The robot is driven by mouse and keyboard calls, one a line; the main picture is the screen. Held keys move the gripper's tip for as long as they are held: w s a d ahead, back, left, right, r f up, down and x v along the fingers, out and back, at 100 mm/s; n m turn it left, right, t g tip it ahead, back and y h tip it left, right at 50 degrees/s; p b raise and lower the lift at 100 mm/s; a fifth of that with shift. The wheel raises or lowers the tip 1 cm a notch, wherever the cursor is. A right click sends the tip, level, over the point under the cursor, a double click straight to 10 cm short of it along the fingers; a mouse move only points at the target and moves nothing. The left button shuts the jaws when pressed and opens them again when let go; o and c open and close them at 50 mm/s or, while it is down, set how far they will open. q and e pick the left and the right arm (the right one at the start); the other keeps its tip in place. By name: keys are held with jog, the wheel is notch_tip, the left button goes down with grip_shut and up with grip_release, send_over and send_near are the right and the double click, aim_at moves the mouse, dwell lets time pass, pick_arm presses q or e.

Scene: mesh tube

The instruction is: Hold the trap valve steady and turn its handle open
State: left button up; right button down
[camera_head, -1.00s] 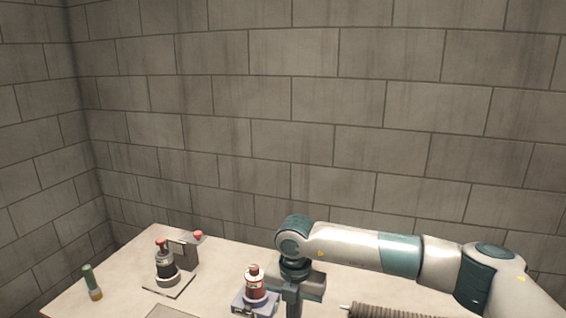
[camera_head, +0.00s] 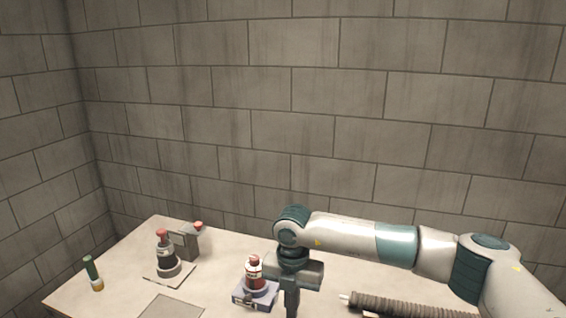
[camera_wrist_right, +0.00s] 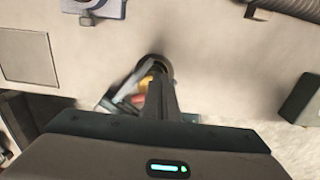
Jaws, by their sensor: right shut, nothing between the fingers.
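My right gripper (camera_head: 291,300) points down over the table's front part in the head view, its tips cut off by the frame. In the right wrist view its fingers (camera_wrist_right: 160,88) are together and empty. Just beyond and left of them lies a small assembly with a red and yellow part (camera_wrist_right: 139,94), partly hidden by the fingers. A dark rounded piece (camera_wrist_right: 155,64) shows at the finger ends. I cannot tell whether the fingers touch it, or whether this is the trap valve and its handle. My left gripper is not in view.
A red-capped bottle (camera_head: 254,272) stands on a blue-grey base (camera_head: 241,296). Another red-topped bottle (camera_head: 167,262) stands by a grey block (camera_head: 186,242). A green tube (camera_head: 91,268) is at the left edge. A ribbed hose (camera_head: 400,306) lies at right.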

jog(key=shift+w+a, duration=0.3)
jog(key=shift+a, duration=0.3)
jog(key=shift+a, duration=0.65)
jog(key=shift+w, duration=0.45)
dwell(0.4)
jog(key=shift+r, duration=0.1)
jog(key=shift+r, duration=2.9)
jog(key=d, duration=0.2)
jog(key=s+d+r, duration=0.1)
jog(key=shift+d, duration=0.35)
